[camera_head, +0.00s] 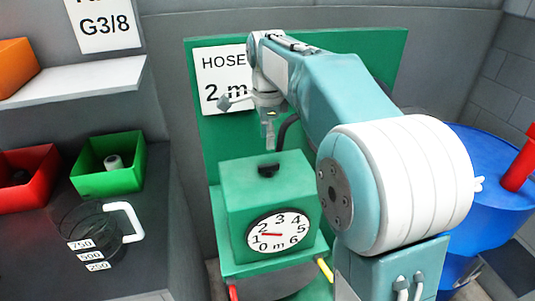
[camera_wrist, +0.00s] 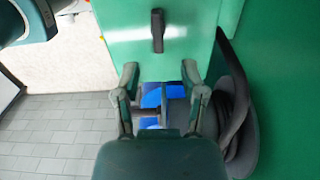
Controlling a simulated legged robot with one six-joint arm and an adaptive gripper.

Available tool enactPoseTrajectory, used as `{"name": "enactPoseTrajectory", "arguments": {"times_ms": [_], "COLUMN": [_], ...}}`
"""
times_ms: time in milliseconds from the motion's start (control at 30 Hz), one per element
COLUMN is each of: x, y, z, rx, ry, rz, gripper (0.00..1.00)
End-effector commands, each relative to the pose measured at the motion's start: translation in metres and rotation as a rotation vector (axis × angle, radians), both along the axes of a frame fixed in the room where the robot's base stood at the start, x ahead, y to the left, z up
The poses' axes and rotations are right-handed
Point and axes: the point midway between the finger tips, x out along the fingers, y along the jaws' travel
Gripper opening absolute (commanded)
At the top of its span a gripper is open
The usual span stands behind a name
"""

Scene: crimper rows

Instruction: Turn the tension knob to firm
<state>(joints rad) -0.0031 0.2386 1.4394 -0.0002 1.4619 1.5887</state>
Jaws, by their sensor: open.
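The black knob (camera_head: 268,170) stands on top of the green machine box (camera_head: 265,195). In the wrist view the knob (camera_wrist: 158,30) is a dark bar running up and down the picture on the green top. My gripper (camera_head: 269,140) is above the box, over the knob. In the wrist view my gripper (camera_wrist: 159,78) has its two fingers spread wide with nothing between them but background; the knob lies beyond the tips, near the centre line. No tension marks are readable. The front dial (camera_head: 278,233) reads 0 to 6 m, its red needle near 1.
A green panel with a "HOSE 2 m" sign (camera_head: 222,78) stands behind the box. A black hose (camera_wrist: 235,100) curves beside the box. A blue barrel (camera_head: 490,180) is at right. Red (camera_head: 25,175) and green (camera_head: 108,165) bins and a jug (camera_head: 95,235) are at left.

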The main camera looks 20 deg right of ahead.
Motion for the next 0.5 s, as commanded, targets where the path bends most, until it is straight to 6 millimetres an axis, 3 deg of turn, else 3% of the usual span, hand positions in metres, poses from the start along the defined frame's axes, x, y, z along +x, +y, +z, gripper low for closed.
{"name": "enactPoseTrajectory", "arguments": {"times_ms": [200, 500], "x": [0.001, 0.0], "y": [0.001, 0.001], "z": [0.032, 0.038], "rx": [0.0, 0.0], "ry": [0.0, 0.002], "rz": [0.0, 0.0], "gripper": [0.54, 0.54]}}
